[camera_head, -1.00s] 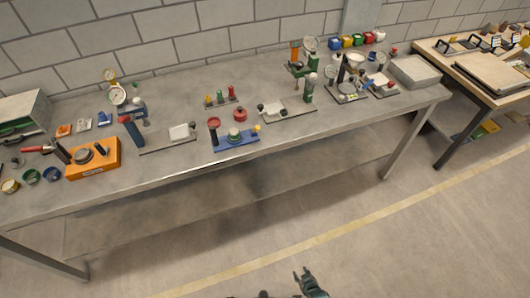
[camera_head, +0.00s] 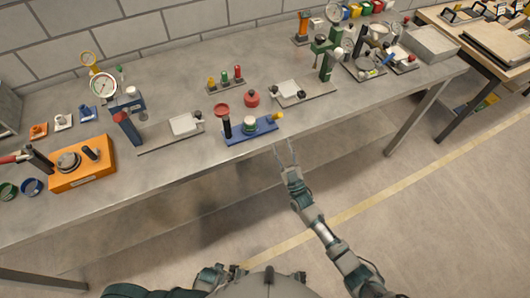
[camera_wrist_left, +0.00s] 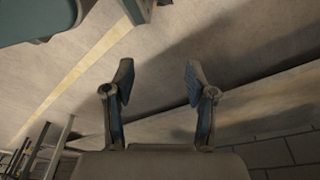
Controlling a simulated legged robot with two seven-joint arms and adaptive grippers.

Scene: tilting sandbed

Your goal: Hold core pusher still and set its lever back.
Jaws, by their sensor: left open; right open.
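A blue-based device (camera_head: 250,130) near the front edge of the bench carries a red-topped dark post, a green and white round part and a yellow knob; I take it for the core pusher, though no label shows. I cannot make out which part is its lever. My right gripper (camera_head: 285,149) is open and empty, just in front of the bench edge, to the right of and below the blue base, apart from it. My left gripper (camera_wrist_left: 158,80) is open and empty in the left wrist view, with floor behind it.
An orange block (camera_head: 82,166) with a dial stands to the left. A flat plate with a white block (camera_head: 186,124) lies left of the blue base. A red round part (camera_head: 251,99) stands behind it. A green press (camera_head: 326,58) is at the right. Floor in front is clear.

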